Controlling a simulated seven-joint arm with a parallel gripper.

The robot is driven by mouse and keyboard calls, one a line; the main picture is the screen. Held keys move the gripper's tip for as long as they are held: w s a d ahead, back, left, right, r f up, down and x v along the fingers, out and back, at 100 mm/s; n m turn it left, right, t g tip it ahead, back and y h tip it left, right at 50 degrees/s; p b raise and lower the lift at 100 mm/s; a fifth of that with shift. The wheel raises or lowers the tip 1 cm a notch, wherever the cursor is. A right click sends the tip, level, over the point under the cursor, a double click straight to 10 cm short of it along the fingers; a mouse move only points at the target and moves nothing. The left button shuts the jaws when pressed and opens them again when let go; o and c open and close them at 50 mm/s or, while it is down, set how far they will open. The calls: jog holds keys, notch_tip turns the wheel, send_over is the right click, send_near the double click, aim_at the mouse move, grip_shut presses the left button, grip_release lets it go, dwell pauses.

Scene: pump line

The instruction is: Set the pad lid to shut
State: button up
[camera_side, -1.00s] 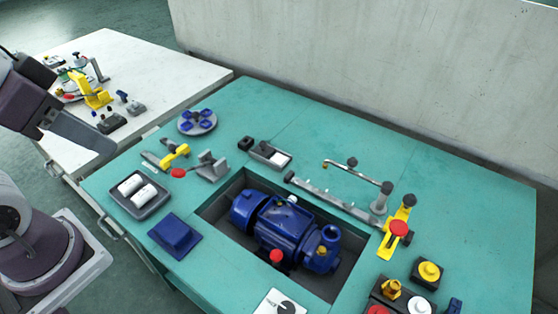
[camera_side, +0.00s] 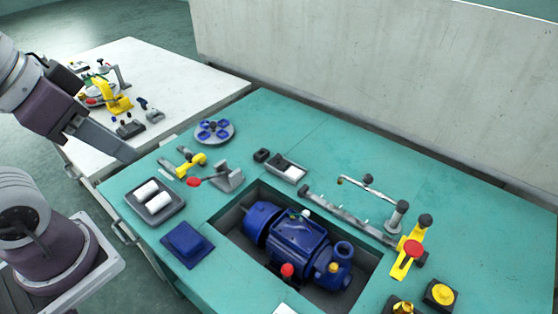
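A small grey tray with a pale pad (camera_side: 287,171) lies behind the bench recess, with a small dark block (camera_side: 262,155) at its left end. It is too small to tell which part is the pad lid; the pale pad surface shows uncovered. My gripper (camera_side: 128,156) points down and right at the left side, above the bench's left edge and well apart from the tray. It shows as one grey slab from the side, so its opening is hidden. Nothing is seen held in it.
A blue pump (camera_side: 298,243) sits in the recess of the green bench (camera_side: 330,140). A grey tray with white rolls (camera_side: 170,214), a blue block (camera_side: 187,243), a yellow-handled clamp (camera_side: 190,164) and a round blue-and-grey disc (camera_side: 226,137) stand left. A pipe rail (camera_side: 345,215) runs right of the pad tray.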

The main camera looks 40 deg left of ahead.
jog(key=shift+o, duration=1.1)
jog(key=shift+w+r, duration=0.15)
jog(key=shift+w, duration=0.1)
jog(key=n+g, duration=0.3)
jog(key=g, duration=0.3)
send_over(279, 154)
notch_tip(279, 154, down, 24)
jog(key=shift+a+r, duration=0.1)
notch_tip(279, 154, down, 7)
jog(key=shift+r, duration=0.15)
grip_shut()
